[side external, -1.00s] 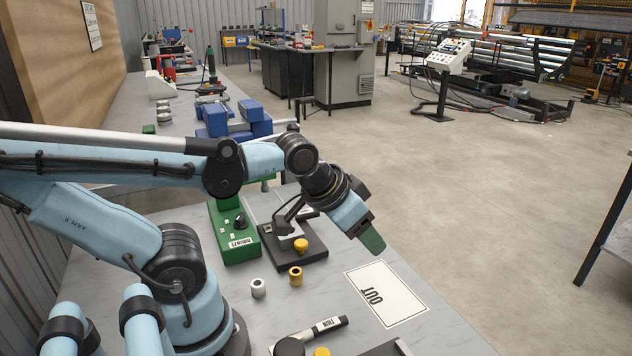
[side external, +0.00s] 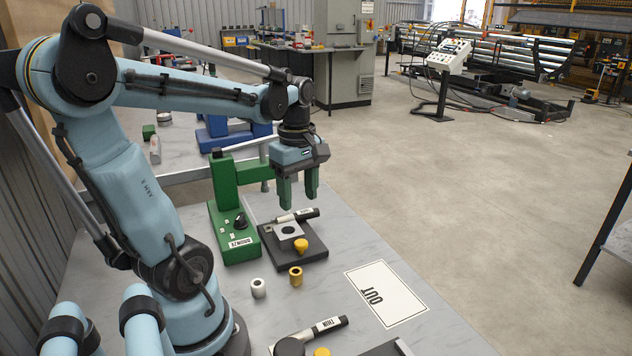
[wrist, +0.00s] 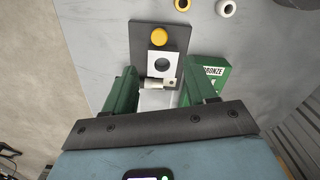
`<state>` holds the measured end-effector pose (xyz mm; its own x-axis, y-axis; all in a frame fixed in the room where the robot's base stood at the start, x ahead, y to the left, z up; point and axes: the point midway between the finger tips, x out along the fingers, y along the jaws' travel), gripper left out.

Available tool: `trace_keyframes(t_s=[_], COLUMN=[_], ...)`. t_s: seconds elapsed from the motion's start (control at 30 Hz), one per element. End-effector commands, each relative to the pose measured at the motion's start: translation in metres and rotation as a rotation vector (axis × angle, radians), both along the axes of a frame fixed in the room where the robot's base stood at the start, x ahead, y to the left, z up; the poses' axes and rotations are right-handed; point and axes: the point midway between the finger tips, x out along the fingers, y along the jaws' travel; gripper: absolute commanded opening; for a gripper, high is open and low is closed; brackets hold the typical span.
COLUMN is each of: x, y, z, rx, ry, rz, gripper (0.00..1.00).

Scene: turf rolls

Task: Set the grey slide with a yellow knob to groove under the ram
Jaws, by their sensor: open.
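The grey slide (side external: 290,231) is a small square plate with a round hole. It lies on a dark base (side external: 318,254), its yellow knob (side external: 301,246) towards the front. In the wrist view, the slide (wrist: 163,54) and yellow knob (wrist: 159,37) lie beyond my fingertips. My gripper (side external: 298,198) points down, open and empty, above the back of the base; it also shows in the wrist view (wrist: 158,76). A pale cylinder (wrist: 155,84) lies at the slide's near edge, between the fingers. I cannot make out the groove or the ram clearly.
A green stand labelled BRONZE (side external: 240,250) is close left of the base. A silver ring (side external: 258,288) and a brass ring (side external: 295,276) stand in front. The OUT card (side external: 385,293) lies right.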

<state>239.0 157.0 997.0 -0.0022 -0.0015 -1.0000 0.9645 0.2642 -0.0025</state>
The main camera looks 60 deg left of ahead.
Motion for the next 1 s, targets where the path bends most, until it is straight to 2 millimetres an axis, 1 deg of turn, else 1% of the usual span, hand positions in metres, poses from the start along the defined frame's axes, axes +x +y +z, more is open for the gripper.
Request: trace_keyframes(t_s=[0.3,0.7,0.83,1.0], x=[0.000,0.000,0.001,0.001], y=[0.000,-0.001,0.000,-0.001], z=[-0.041,-0.088,-0.100,-0.108], rx=[0.001,0.002,0.002,0.002], ry=[-0.002,-0.003,-0.003,-0.003], rz=[-0.004,-0.006,-0.006,-0.006], gripper=[0.56,0.56,0.56,0.56])
